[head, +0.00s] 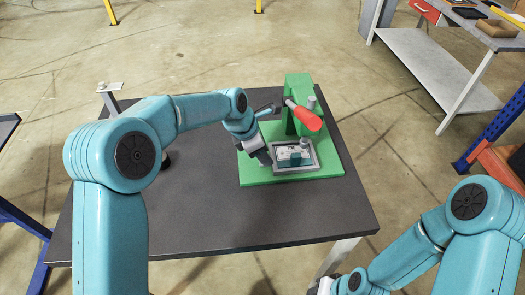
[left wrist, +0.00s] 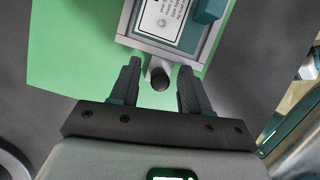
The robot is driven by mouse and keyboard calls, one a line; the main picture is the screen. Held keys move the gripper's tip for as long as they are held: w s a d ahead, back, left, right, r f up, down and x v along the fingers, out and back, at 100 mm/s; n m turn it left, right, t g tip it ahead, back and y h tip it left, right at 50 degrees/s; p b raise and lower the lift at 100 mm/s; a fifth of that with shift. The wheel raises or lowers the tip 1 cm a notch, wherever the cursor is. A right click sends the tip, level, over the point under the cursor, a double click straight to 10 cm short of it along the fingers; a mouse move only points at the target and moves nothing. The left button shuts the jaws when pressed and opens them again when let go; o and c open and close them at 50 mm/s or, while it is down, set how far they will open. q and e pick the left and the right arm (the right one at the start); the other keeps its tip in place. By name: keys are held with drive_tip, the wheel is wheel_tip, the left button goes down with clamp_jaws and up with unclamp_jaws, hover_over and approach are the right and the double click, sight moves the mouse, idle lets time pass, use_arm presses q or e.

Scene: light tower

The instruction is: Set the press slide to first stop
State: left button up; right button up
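The green press (head: 299,95) stands on a green base plate (head: 255,175) and has a red-handled lever (head: 303,117). In front of its column lies the press slide (head: 309,167), a grey tray with a white label and a teal block (head: 290,159). In the left wrist view the slide (left wrist: 185,49) has a short stem ending in a dark round knob (left wrist: 160,78). My left gripper (left wrist: 160,68) is open, with its fingers on either side of the knob and gaps visible. My right gripper (head: 322,287) is only partly visible at the bottom edge; its fingers are unclear.
The dark table top (head: 200,215) is mostly clear around the base plate. A small stand (head: 110,90) is at its far left corner. A workbench (head: 440,65) with boxes stands at the upper right. Blue rack posts flank the scene.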

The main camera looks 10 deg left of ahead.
use_arm(q)
drive_tip(key=v, duration=1.6)
drive_tip(key=shift+r, duration=0.2)
